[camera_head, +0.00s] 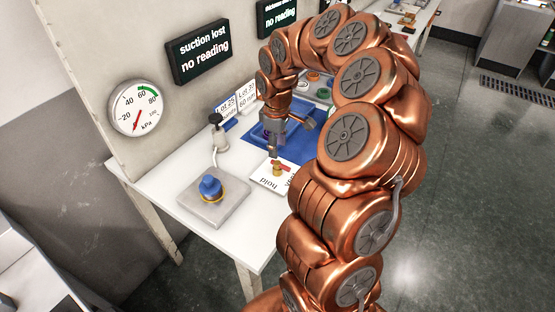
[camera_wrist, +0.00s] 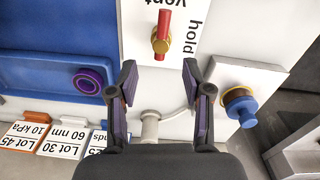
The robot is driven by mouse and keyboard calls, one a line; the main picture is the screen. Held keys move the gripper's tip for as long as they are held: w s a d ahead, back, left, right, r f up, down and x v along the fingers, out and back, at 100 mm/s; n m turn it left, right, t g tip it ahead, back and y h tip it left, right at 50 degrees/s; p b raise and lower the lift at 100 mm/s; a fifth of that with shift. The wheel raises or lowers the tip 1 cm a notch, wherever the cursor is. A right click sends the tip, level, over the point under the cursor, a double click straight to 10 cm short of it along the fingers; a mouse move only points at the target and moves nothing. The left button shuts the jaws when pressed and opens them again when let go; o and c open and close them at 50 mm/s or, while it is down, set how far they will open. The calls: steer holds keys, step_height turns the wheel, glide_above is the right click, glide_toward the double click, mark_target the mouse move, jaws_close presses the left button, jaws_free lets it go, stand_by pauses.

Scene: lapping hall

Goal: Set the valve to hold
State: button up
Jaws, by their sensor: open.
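The valve has a brass body and a red bar handle (camera_wrist: 163,28). It sits on a white plate (camera_wrist: 195,15) marked "vent" and "hold". In the wrist view the handle runs up the picture, its long end toward "vent", while "hold" is to the right. In the head view the valve (camera_head: 278,168) stands on the table just below my gripper (camera_head: 274,148). My gripper (camera_wrist: 159,76) is open and empty. Its two fingers point toward the valve, with the handle ahead of the gap, and they appear apart from it.
A grey block with a blue knob (camera_head: 210,187) stands left of the valve. Behind it is a black-topped fitting with a pale hose (camera_head: 216,130). A blue tray (camera_head: 262,135) and lot cards lie behind. A wall display (camera_head: 200,52) reads "suction lost, no reading" beside a kPa gauge (camera_head: 135,108).

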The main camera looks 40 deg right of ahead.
mark_target(277, 163)
steer(key=shift+f+p, duration=0.75)
steer(key=shift+f, duration=2.55)
jaws_close()
